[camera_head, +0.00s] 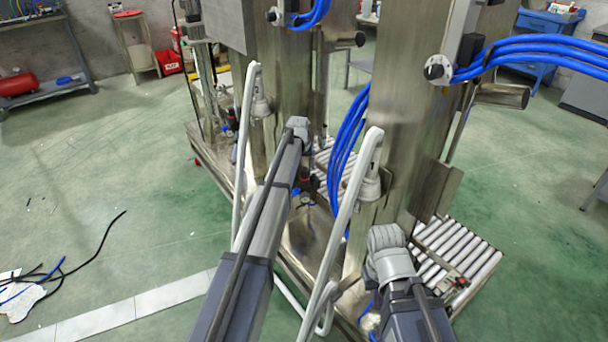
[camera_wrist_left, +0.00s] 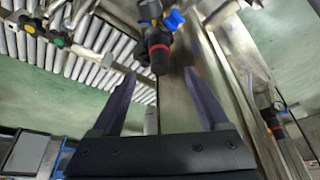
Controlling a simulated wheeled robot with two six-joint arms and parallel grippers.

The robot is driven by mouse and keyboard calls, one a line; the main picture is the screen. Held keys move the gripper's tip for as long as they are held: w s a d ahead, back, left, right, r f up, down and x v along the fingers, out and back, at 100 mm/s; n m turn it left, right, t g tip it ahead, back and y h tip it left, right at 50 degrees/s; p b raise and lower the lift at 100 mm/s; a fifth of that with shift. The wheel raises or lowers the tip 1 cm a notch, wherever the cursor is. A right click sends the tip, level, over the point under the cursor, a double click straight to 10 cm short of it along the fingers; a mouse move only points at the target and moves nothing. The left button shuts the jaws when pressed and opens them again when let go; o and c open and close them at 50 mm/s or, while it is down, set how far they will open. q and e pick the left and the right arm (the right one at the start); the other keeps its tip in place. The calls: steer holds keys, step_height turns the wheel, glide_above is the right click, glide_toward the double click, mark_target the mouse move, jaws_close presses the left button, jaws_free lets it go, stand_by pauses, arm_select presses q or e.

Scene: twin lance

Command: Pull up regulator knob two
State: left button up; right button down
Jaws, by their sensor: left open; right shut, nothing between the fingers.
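A regulator with a black knob and a red ring (camera_wrist_left: 158,52) is in the left wrist view, with blue fittings beside it. The black knob lies at the gap between the fingertips of my left gripper (camera_wrist_left: 160,73), which is open; I cannot tell whether they touch. In the head view a dark regulator with red on it (camera_head: 305,178) shows just below the end of my left arm. A second red-ringed regulator (camera_wrist_left: 270,115) with a gauge is at right in the left wrist view. I cannot read which number either knob has. My right gripper's fingers are hidden behind its wrist.
White bent tubes (camera_head: 345,225) rise close beside both arms. Blue hoses (camera_head: 347,145) hang between the steel columns (camera_head: 405,110). A roller conveyor (camera_head: 455,250) lies at the right. Open green floor (camera_head: 120,190) is at the left.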

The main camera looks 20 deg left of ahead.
mark_target(304, 172)
arm_select(q)
steer(key=shift+b+x, duration=0.85)
steer(key=shift+x, duration=0.05)
steer(key=b+x, duration=0.5)
steer(key=x, duration=0.1)
steer(key=shift+b, duration=0.35)
jaws_close()
stand_by(0.7)
